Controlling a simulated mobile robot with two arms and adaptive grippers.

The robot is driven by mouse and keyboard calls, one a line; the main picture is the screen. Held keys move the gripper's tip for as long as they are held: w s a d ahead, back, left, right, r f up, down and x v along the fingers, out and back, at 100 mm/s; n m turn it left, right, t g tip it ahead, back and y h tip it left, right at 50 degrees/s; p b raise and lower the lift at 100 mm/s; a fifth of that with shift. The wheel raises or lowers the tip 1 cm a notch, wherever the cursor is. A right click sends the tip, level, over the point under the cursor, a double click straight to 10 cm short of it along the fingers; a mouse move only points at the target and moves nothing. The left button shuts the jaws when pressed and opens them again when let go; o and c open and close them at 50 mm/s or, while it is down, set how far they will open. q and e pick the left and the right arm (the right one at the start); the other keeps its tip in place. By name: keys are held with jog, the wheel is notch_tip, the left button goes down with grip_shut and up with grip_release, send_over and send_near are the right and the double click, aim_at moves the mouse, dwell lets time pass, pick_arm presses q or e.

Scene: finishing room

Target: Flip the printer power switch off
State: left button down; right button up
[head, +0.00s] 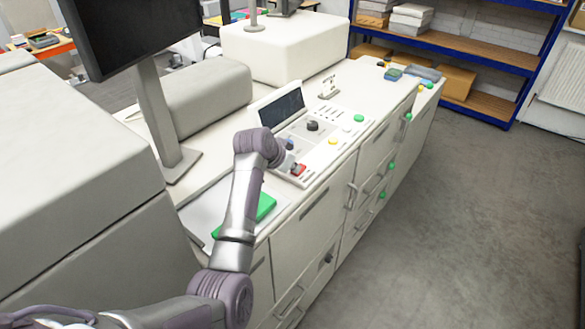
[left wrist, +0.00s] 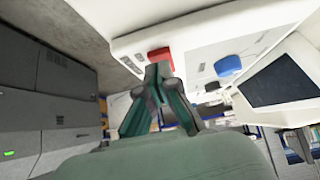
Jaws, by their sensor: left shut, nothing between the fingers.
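The printer's control panel (head: 335,128) is white and set in the top of a long white cabinet. A red switch (head: 298,169) sits at the panel's near end, and a blue control (head: 290,144) is close by. In the left wrist view the red switch (left wrist: 160,57) is right at the fingertips of my left gripper (left wrist: 158,71), which is shut and empty. I cannot tell whether the fingertips touch it or which way it is set. The blue control (left wrist: 228,66) is to its right. In the head view my wrist hides the fingers. My right gripper is not in view.
A small dark screen (head: 282,109) stands on the panel, with a black knob (head: 312,126) and several coloured buttons beyond. A large monitor (head: 130,35) stands at the left. A green item (head: 262,207) lies below my arm. The floor (head: 480,200) at right is clear.

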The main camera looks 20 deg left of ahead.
pick_arm(q)
jog(key=shift+w, duration=0.45)
jog(key=shift+w+r+p, duration=0.15)
jog(key=shift+r+p, duration=0.05)
jog(key=shift+p, duration=0.3)
jog(key=shift+r, duration=0.4)
jog(key=shift+s+r, duration=0.1)
jog(key=shift+s, duration=0.2)
pick_arm(e)
jog(key=shift+w+a+r, duration=0.2)
jog(key=shift+w+r, duration=0.1)
jog(key=shift+r, duration=0.35)
pick_arm(q)
jog(key=v, duration=1.2)
jog(key=shift+w, duration=0.1)
pick_arm(e)
jog(key=shift+d, duration=0.1)
